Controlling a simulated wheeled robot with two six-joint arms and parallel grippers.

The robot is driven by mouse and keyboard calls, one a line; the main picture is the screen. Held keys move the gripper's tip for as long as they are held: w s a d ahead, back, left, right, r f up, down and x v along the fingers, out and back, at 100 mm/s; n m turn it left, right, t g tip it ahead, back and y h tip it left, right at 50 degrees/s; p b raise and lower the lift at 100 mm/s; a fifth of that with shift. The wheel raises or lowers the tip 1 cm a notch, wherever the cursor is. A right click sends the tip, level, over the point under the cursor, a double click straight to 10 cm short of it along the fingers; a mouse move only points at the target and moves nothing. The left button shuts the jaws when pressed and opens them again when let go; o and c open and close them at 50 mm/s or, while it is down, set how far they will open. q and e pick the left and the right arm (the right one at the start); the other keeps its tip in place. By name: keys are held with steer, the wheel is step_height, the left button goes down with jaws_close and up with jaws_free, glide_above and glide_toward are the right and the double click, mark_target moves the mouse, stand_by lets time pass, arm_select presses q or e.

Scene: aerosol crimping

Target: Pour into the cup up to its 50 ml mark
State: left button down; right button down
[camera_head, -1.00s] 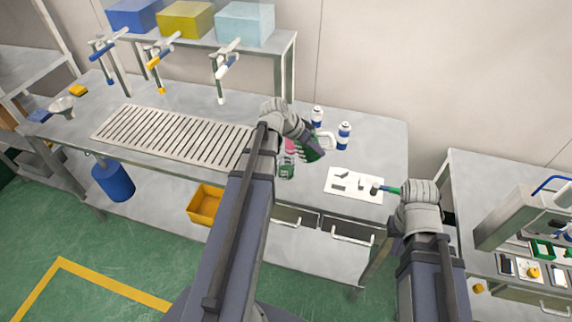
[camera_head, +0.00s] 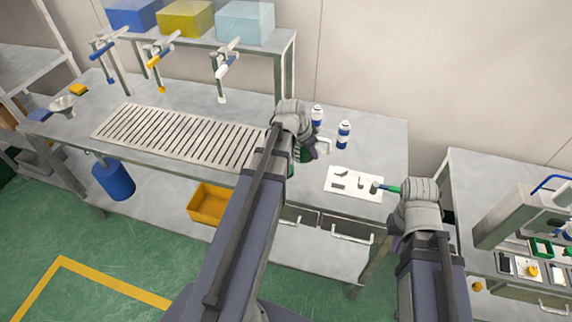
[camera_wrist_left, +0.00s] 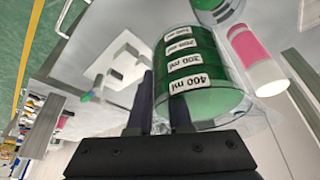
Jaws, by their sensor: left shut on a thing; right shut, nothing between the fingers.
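My left gripper (camera_wrist_left: 162,105) is shut on a clear beaker (camera_wrist_left: 240,108) of green liquid with several ml labels, the 400 ml label nearest the fingers. A second clear round vessel with green in it (camera_wrist_left: 212,8), possibly the cup, is cut off at the top of the left wrist view. Its 50 ml mark and level cannot be read. In the head view a bit of green (camera_head: 304,155) shows beside my left gripper, and my arm hides most of that spot. My right gripper (camera_head: 398,242) is shut and empty at the bench's front right; its fingertips are hardly visible.
Two blue-white cans (camera_head: 344,135) stand behind. A white mat (camera_head: 345,203) with small parts lies to the right. A slatted grate (camera_head: 180,137) fills the bench's left middle.

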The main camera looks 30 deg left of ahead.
arm_select(q)
steer(key=shift+r+p, duration=2.3)
steer(key=shift+r, duration=0.2)
steer(key=shift+f, duration=0.1)
step_height(320, 180, down, 7)
steer(key=b, duration=0.7)
